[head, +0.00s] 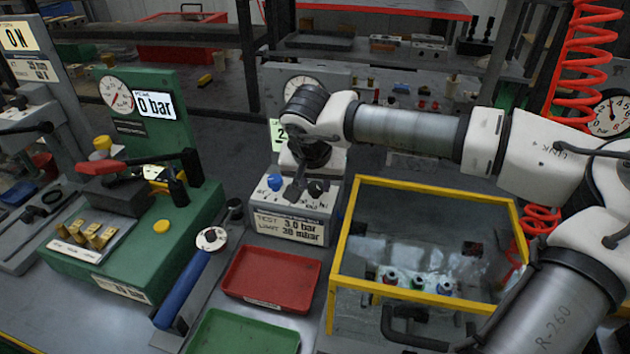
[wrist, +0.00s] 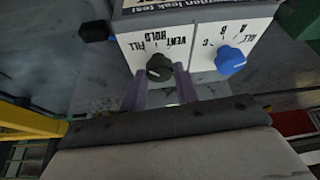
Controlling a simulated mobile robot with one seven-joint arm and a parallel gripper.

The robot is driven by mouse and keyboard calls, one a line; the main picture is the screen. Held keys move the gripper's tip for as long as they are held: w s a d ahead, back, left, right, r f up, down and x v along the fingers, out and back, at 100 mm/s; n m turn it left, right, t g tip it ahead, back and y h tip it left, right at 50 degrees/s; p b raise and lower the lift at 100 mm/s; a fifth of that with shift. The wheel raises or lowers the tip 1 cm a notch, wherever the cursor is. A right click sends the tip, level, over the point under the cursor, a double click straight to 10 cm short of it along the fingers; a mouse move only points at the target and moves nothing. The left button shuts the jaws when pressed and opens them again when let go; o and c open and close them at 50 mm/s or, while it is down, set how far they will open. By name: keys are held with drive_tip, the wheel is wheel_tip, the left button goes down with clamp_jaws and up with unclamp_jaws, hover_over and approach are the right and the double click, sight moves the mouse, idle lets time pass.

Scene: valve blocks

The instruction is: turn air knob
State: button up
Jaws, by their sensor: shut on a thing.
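The grey leak-test box (head: 288,229) stands on the bench at the middle of the head view. It carries a black knob (head: 317,188) and, to its left, a blue knob (head: 275,182). In the wrist view the black knob (wrist: 159,66) sits by the words FILL, HOLD and VENT. The blue knob (wrist: 230,60) sits by letters including A and C. My gripper (head: 303,186) comes down on the box from above. In the wrist view my gripper (wrist: 160,80) is shut on the black knob, one finger on each side. The knob's lower side is partly hidden.
A yellow-framed clear guard (head: 343,245) stands right of the box. A red tray (head: 270,280) and a green tray (head: 245,333) lie in front. A green block (head: 203,203) with a gauge display reading 0 bar is at left. A blue-handled tool (head: 181,290) lies between.

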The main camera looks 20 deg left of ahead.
drive_tip(key=o, duration=1)
drive_tip(key=shift+r, duration=0.1)
drive_tip(key=b+v, duration=0.1)
drive_tip(key=v, duration=1.2)
drive_tip(key=shift+s+r, duration=0.1)
drive_tip(key=shift+r, duration=0.3)
